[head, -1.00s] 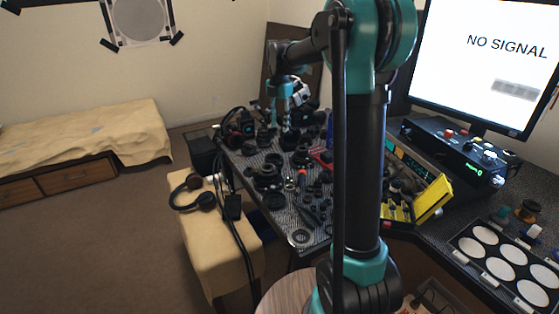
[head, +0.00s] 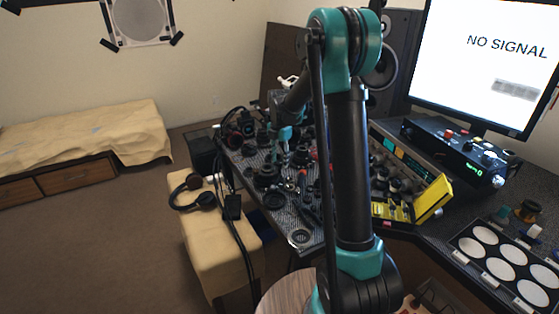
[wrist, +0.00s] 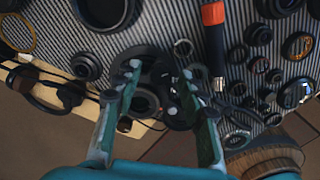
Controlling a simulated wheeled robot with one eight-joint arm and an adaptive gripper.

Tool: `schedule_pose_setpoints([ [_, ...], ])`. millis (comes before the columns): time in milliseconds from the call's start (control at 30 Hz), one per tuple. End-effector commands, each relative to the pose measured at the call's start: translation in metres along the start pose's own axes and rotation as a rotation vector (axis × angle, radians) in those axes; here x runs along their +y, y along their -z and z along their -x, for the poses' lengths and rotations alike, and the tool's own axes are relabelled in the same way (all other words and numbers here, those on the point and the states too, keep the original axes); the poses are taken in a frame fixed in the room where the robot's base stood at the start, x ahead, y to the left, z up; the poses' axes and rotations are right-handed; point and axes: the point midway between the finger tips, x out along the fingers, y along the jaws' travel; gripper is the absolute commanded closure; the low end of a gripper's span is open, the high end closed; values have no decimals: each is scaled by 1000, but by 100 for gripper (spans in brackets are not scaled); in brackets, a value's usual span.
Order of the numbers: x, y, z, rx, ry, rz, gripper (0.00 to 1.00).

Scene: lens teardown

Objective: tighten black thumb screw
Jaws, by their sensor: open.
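My gripper (wrist: 160,78) is open in the wrist view, its two teal fingers spread and empty. A black ring-shaped lens part (wrist: 148,98) lies below and between the fingers, with a round opening at its centre. I cannot tell whether the fingers touch it. No black thumb screw can be picked out for sure; the many dark parts look alike at this size. In the head view my gripper (head: 280,150) points down over the clutter of black parts, and what lies under it is partly hidden.
An orange-and-black screwdriver (wrist: 213,45) lies right of the fingers. Several black rings and small lens parts crowd the striped mat (wrist: 165,22). Headphones (wrist: 45,88) lie on the bench at left. A yellow case (head: 434,198) and a monitor (head: 490,60) stand at right.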

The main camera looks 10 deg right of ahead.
Motion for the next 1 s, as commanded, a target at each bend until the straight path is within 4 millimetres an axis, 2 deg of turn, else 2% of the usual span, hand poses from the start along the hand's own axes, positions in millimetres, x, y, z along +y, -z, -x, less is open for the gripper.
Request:
schedule_pose_setpoints([
  [300,0,0,-2,0,0,0,59],
  [633,0,0,-2,0,0,0,100],
  [1000,0,0,-2,0,0,-35,100],
])
